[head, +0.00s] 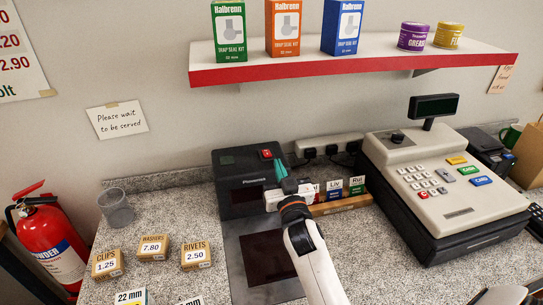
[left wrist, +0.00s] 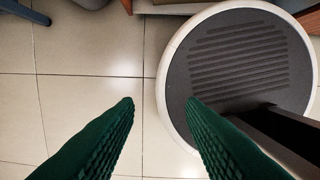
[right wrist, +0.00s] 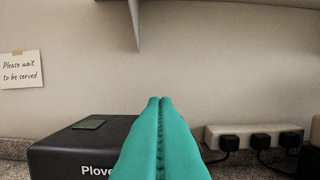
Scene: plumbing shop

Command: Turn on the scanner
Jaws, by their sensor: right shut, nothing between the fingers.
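The scanner (head: 238,199) is a black box on the counter with a dark glass plate in front of it. A red switch (head: 266,154) sits on its top near the right rear corner. My right gripper (head: 281,166) is shut and empty, its teal fingertips just right of the red switch in the head view. I cannot tell whether they touch it. In the right wrist view the scanner (right wrist: 70,148) shows left of the fingers, and the switch is not visible. My left gripper (left wrist: 159,102) is open and empty, over the floor away from the counter.
A cash register (head: 438,175) stands to the right and a power strip (head: 327,147) runs along the wall behind. Small labelled boxes (head: 153,248) and a clear cup (head: 116,208) are on the left. A red-edged shelf (head: 350,63) hangs above.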

